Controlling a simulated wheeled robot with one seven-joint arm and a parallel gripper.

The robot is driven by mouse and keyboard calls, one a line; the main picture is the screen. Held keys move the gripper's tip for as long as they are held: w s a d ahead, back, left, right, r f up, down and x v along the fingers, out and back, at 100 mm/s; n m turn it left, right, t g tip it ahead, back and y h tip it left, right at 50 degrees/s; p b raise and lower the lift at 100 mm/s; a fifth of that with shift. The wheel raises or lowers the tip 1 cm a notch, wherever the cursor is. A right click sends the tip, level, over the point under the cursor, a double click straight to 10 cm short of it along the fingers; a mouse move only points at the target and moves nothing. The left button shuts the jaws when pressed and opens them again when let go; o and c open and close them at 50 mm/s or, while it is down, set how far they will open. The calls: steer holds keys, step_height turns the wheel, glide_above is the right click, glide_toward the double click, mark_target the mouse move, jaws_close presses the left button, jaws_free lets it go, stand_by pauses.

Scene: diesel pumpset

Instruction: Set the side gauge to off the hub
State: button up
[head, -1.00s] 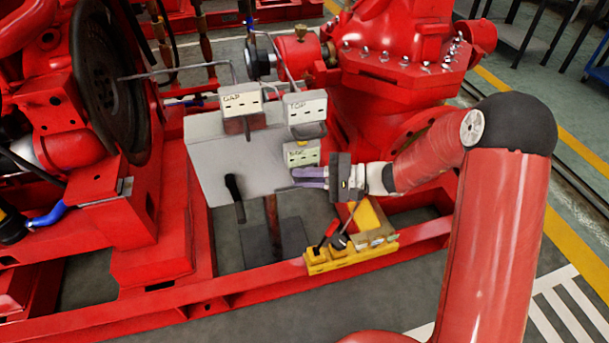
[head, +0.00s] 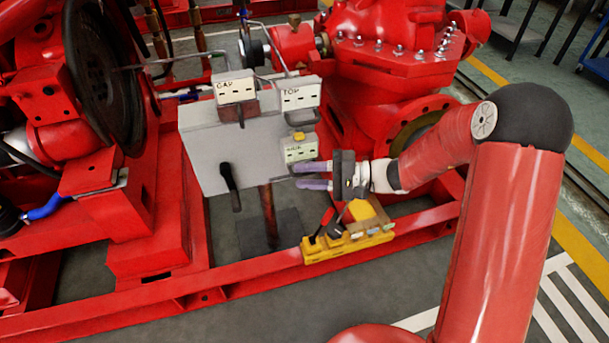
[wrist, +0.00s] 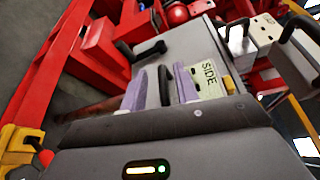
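The side gauge is a pale box marked SIDE (wrist: 208,72), at the right edge of the grey hub box (wrist: 185,38) in the wrist view. It also shows in the head view (head: 299,152), just left of my gripper (head: 312,176). My gripper is open. In the wrist view its two purple fingers (wrist: 160,88) stand on either side of a dark upright bar (wrist: 164,84) beside the SIDE label. Small gaps show between bar and fingers, so I see no grip. The gauge's contact with the hub is partly hidden.
The gauges marked GAP (head: 235,91) and TOP (head: 300,95) stand above. A black lever (head: 230,186) is on the hub's front. A yellow holder (head: 345,246) with tools sits on the red frame below. Red machinery crowds the back and left.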

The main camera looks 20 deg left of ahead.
steer(key=w+d, duration=0.1)
steer(key=d, duration=0.5)
steer(key=shift+d+r, duration=0.25)
steer(key=shift+d, duration=0.1)
steer(key=s+d+r+t+h, duration=0.4)
steer(key=s+d+r+h, duration=0.2)
steer(key=s+d+h, duration=0.2)
steer(key=s+d+r+t+h, duration=0.4)
steer(key=s+d+r+h, duration=0.2)
steer(key=s+d, duration=0.5)
steer(key=d+h, duration=0.2)
steer(key=shift+t+h, duration=0.3)
steer(key=shift+h, duration=0.1)
steer(key=shift+s+d, duration=0.1)
